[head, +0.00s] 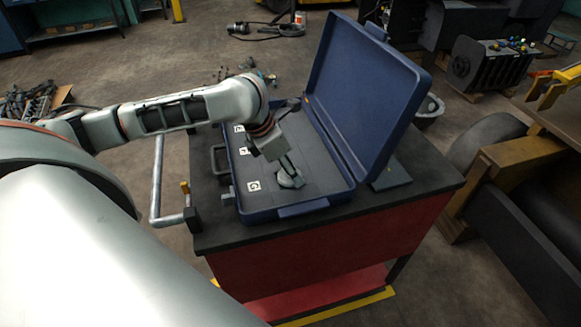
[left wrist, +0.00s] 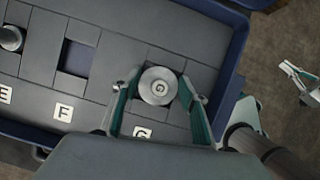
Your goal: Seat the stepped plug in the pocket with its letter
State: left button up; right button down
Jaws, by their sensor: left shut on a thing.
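My left gripper (head: 290,172) is shut on the stepped plug (head: 291,181), a round grey metal piece low over the grey foam near the case's near end. The square F pocket (left wrist: 76,57) is empty. My right gripper (left wrist: 301,82) shows small at the right edge, its fingers apart.
The open blue case (head: 262,216) stands on a dark-topped red cart (head: 330,245), its raised lid (head: 365,90) to the right of the gripper. Another round metal piece (left wrist: 11,38) sits near the E label (left wrist: 4,94). The F label (left wrist: 63,112) lies by its pocket.

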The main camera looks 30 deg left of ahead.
pick_arm(q)
jog(key=shift+s+f, duration=0.15)
jog(key=shift+f, duration=0.35)
jog(key=o, duration=1.3)
jog(key=shift+o, duration=0.2)
jog(key=shift+f, duration=0.1)
jog(key=shift+r, duration=0.2)
jog(key=shift+a+r, duration=0.1)
jog(key=shift+r, duration=0.2)
jog(key=v, duration=1.1)
jog(key=shift+s+r, duration=0.1)
